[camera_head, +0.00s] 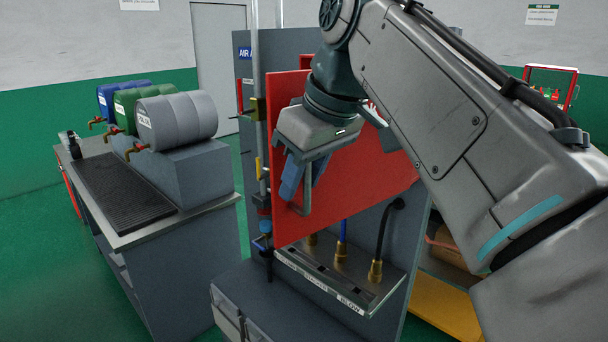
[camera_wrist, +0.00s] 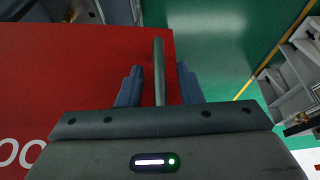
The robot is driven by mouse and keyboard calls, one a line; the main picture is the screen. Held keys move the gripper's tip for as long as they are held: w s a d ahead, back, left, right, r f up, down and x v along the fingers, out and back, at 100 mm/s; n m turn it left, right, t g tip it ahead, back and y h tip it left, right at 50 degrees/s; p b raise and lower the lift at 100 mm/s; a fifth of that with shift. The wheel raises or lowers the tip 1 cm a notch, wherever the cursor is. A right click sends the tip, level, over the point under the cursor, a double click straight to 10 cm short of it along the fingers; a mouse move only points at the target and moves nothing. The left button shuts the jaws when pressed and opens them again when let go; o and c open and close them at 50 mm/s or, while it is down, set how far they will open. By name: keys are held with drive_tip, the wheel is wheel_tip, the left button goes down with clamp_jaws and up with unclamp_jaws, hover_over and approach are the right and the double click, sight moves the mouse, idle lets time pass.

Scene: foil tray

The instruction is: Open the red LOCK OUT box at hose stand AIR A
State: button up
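The red LOCK OUT box shows its red door panel (camera_head: 355,165) in front of the grey AIR A stand (camera_head: 310,50). The panel seems angled out from the stand, its left edge nearer me; I cannot tell how far. My gripper (camera_head: 304,178) is at its left part, by a grey bar handle (camera_head: 306,205). In the wrist view the handle (camera_wrist: 159,70) stands between the two blue fingers of my gripper (camera_wrist: 159,85), with a gap on each side. The red panel (camera_wrist: 60,75) lies behind, part of its white lettering visible. The box's inside is hidden in the head view.
A bench (camera_head: 170,225) with grey, green and blue drums stands at left. A vertical pipe with valves (camera_head: 260,150) runs just left of the panel. Hoses with brass fittings (camera_head: 375,270) sit below it. Green floor (camera_head: 40,270) is clear at far left.

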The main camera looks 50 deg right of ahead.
drive_tip(key=p+v, duration=0.2)
drive_tip(key=v, duration=1.1)
drive_tip(key=shift+r, duration=0.35)
drive_tip(key=shift+s, duration=0.1)
